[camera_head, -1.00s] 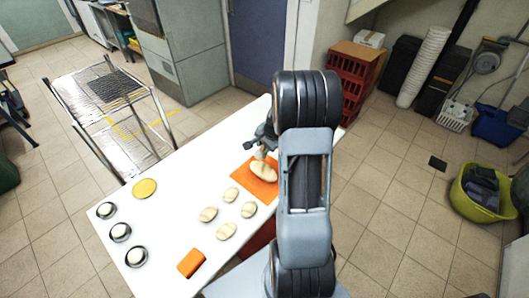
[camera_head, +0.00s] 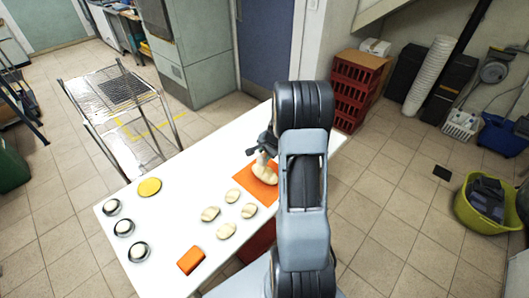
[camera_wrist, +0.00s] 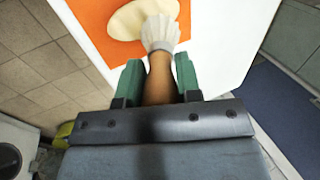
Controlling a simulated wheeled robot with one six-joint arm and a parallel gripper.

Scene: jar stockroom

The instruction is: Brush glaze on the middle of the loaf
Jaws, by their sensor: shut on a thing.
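The large loaf (camera_head: 264,174) lies on an orange mat (camera_head: 243,177) on the white table. In the wrist view the pale loaf (camera_wrist: 131,20) is at the top, on the orange mat (camera_wrist: 88,30). My gripper (camera_wrist: 160,82) is shut on the wooden handle of a brush (camera_wrist: 160,35), whose pale bristles point at the loaf. The bristle tips overlap the loaf's near edge in the wrist view; I cannot tell whether they touch. In the head view my gripper (camera_head: 265,145) is just above the loaf, partly hidden by my arm.
Several small loaves (camera_head: 227,231) lie on the table (camera_head: 175,215) left of the mat. Dark round dishes (camera_head: 123,228) with pale contents line the left edge. A yellow disc (camera_head: 149,187) and an orange block (camera_head: 191,260) lie nearby. A wire rack cart (camera_head: 120,110) stands behind.

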